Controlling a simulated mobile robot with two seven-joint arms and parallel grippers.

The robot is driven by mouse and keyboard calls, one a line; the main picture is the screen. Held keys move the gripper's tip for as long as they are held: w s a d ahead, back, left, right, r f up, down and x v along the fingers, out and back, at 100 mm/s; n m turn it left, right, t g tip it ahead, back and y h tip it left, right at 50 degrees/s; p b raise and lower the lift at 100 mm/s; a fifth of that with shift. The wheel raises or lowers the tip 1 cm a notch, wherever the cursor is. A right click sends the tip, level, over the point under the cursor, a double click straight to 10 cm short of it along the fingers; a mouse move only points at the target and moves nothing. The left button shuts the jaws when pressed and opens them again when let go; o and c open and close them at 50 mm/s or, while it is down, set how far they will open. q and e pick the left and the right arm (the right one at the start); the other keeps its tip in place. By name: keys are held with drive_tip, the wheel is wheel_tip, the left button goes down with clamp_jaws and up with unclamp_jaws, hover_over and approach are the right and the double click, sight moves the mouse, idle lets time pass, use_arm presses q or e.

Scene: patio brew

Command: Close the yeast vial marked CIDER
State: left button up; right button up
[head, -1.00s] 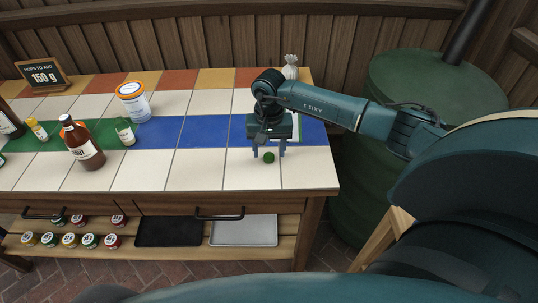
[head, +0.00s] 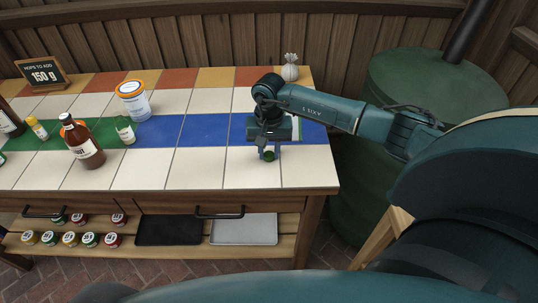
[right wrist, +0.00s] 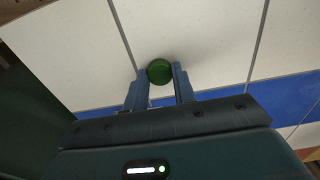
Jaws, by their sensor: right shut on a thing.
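My right gripper (head: 268,152) points down at the front right part of the tiled counter, shut on a small round green cap (head: 269,156). The right wrist view shows the green cap (right wrist: 160,71) between the two fingertips (right wrist: 161,76). I cannot tell whether the cap still touches the counter. A small clear vial (head: 125,131) with a pale label stands upright left of the middle, well away from the gripper. No coloured cap shows on it, and its label is too small to read. A yellow-capped vial (head: 37,129) stands farther left. My left gripper is out of view.
The tiles between vial and gripper are clear.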

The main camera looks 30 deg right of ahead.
sight(269, 154)
drive_tip(key=shift+c, duration=0.6)
wheel_tip(269, 154, up, 10)
drive_tip(key=s+a+r+n, duration=0.2)
drive_tip(key=s+a+n, duration=0.4)
drive_tip(key=s+a, duration=0.4)
drive_tip(key=shift+s+a+r, duration=0.25)
drive_tip(key=shift+a+r, duration=0.1)
drive_tip(key=shift+a, duration=0.25)
